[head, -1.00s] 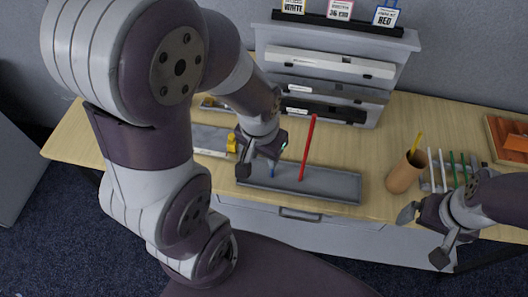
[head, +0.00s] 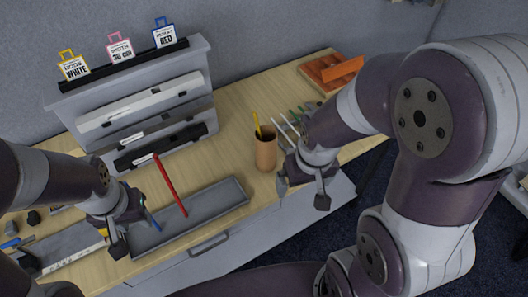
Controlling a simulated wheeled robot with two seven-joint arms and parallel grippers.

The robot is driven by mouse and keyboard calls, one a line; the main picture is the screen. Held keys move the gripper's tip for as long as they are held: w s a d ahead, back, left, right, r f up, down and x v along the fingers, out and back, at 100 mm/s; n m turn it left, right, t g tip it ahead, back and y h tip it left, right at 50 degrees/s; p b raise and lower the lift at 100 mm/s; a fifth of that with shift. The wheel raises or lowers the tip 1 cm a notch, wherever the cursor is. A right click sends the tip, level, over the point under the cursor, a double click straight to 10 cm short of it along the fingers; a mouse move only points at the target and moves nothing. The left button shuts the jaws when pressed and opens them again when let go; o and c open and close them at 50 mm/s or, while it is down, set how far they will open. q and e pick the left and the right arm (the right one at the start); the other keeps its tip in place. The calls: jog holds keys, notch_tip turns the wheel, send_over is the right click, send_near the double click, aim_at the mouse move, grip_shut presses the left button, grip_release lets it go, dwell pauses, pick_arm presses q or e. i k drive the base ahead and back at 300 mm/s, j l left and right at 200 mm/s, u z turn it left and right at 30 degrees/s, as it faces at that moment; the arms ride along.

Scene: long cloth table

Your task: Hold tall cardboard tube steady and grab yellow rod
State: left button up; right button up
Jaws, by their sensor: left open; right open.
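The tall cardboard tube (head: 266,150) stands upright on the table, right of the middle. The yellow rod (head: 257,124) sticks up out of its mouth, leaning left. My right gripper (head: 302,192) is open and empty at the table's front edge, just right of the tube and apart from it. My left gripper (head: 128,238) is open over the left end of a grey tray (head: 222,201), left of the tube. A blue rod (head: 152,219) shows beside its fingers; I cannot tell whether they touch it.
A red rod (head: 170,185) stands tilted in the grey tray. White and green rods (head: 288,125) stand in a rack behind my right gripper. An orange wooden tray (head: 328,71) lies at the back right. A grey shelf unit (head: 199,67) with tags stands at the back left.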

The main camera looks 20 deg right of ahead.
aim_at(255, 114)
jog(key=i+l+u, duration=0.1)
jog(key=l+u, duration=0.15)
jog(key=l, duration=0.5)
jog(key=l+u, duration=0.3)
jog(key=l, duration=0.45)
